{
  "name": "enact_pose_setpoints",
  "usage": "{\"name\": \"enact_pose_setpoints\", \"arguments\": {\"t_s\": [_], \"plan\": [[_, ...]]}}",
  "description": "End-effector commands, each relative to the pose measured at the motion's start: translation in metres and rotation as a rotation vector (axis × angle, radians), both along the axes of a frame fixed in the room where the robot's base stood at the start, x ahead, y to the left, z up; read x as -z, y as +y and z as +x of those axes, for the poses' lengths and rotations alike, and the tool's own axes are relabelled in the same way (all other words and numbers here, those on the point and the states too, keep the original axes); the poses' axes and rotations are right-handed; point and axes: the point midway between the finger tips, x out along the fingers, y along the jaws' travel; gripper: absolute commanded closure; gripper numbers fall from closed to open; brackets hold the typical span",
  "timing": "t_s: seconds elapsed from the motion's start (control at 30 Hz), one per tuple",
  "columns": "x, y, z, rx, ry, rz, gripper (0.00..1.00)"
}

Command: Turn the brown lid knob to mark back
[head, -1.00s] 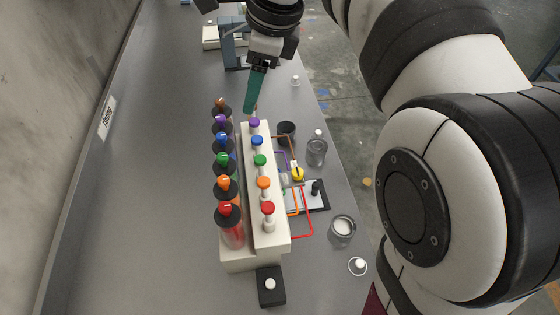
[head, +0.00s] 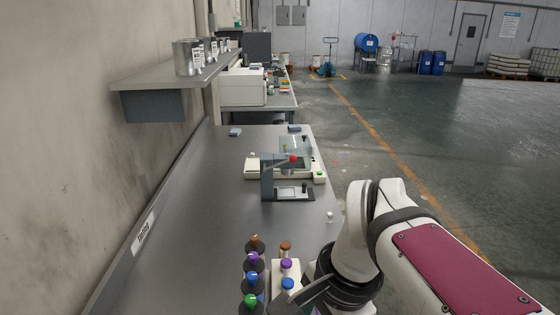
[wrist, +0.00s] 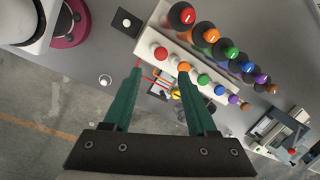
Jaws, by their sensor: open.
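The brown lid knob (head: 255,238) sits on a dark round lid at the far end of a row of lidded jars in the head view. In the wrist view the brown lid knob (wrist: 271,88) is small, at the right end of that row. Its marks are too small to read. A second brown knob (head: 285,246) tops the white block (wrist: 172,47) beside the jars. My gripper (wrist: 159,71) is open and empty, its green fingers spread over the bench near the block's red-knob end, well away from the brown lid knob. The head view does not show the fingers clearly.
Purple (head: 252,257), blue and green lid knobs stand close beside the brown one. A grey press (head: 270,178) with a red knob stands farther along the bench. The wall (head: 70,150) runs along the left. The bench between jars and press is mostly clear.

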Motion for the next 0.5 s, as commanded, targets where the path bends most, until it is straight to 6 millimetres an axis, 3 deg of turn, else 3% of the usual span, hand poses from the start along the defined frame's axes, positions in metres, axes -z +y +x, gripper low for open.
{"name": "enact_pose_setpoints", "arguments": {"t_s": [0.07, 0.2, 0.3, 0.4, 0.5], "plan": [[-0.010, 0.003, 0.021, 0.096, 0.001, 0.011, 0.42], [-0.050, 0.020, 0.116, 0.596, 0.023, 0.100, 0.42], [-0.069, 0.036, 0.176, 0.955, 0.054, 0.193, 0.42], [-0.078, 0.047, 0.212, 1.195, 0.087, 0.267, 0.42], [-0.080, 0.052, 0.226, 1.298, 0.105, 0.302, 0.42]]}}
